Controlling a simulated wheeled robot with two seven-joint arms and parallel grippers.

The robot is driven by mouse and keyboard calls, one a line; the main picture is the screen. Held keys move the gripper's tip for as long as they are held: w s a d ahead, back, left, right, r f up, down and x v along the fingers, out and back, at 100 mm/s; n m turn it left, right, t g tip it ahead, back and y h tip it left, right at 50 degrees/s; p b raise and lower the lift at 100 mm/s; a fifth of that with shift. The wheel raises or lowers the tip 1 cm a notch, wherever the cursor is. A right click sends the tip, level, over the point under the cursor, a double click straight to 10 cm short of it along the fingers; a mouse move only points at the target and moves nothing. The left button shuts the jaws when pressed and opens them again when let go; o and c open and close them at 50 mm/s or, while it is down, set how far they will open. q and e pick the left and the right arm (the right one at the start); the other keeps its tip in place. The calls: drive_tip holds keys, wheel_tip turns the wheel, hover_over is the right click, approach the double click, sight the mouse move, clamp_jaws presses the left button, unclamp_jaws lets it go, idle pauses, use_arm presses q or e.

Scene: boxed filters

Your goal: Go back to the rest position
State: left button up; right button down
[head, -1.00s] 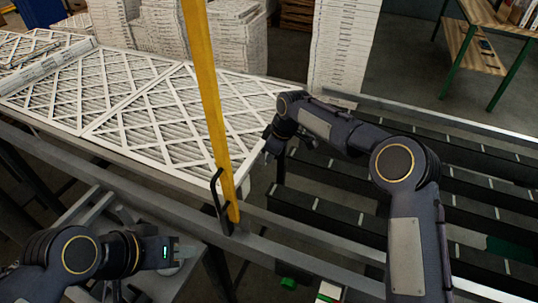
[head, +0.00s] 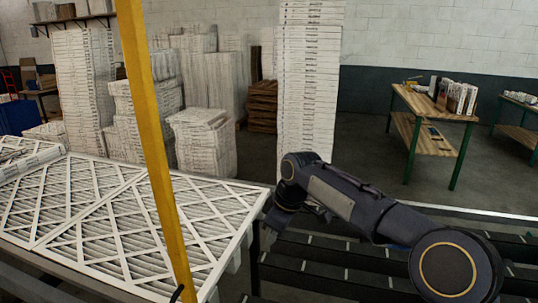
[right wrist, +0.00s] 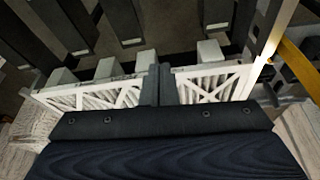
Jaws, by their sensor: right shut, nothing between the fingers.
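My right gripper (head: 276,222) hangs at the right corner of the table of filters in the head view, mostly hidden by its own wrist. The right wrist view shows its fingers (right wrist: 160,84) shut with nothing between them. White framed filters (head: 120,225) with pleated faces and crossed strips lie flat on the table, left of the gripper. In the right wrist view white filter frames show on both sides of the fingers, one on the left (right wrist: 95,94) and one on the right (right wrist: 215,84). My left arm and gripper are out of view.
A yellow post (head: 150,125) rises in front of the filters. Tall stacks of boxed filters (head: 309,90) stand behind the table. Dark conveyor rails (head: 330,262) run under my right arm. A wooden bench (head: 432,103) stands at the back right, with open floor before it.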

drive_tip(key=s+d+r+m+t, duration=0.15)
drive_tip(key=s+d+m, duration=0.25)
drive_tip(key=s+d, duration=0.5)
drive_tip(key=s+d+r+m+t, duration=0.1)
drive_tip(key=s+d+r+m, duration=0.2)
drive_tip(key=s+d, duration=0.55)
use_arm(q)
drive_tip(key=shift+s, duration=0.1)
use_arm(e)
drive_tip(key=s+d+f+m, duration=0.1)
drive_tip(key=s+f+m, duration=0.3)
drive_tip(key=s, duration=0.4)
drive_tip(key=s+d+f+m+t, duration=0.1)
drive_tip(key=s+f+m, duration=0.3)
drive_tip(key=s, duration=0.5)
drive_tip(key=shift+d+f+y, duration=0.3)
drive_tip(key=shift+d+f, duration=0.15)
drive_tip(key=shift+f, duration=0.25)
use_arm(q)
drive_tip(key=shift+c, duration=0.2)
use_arm(e)
drive_tip(key=shift+t, duration=0.25)
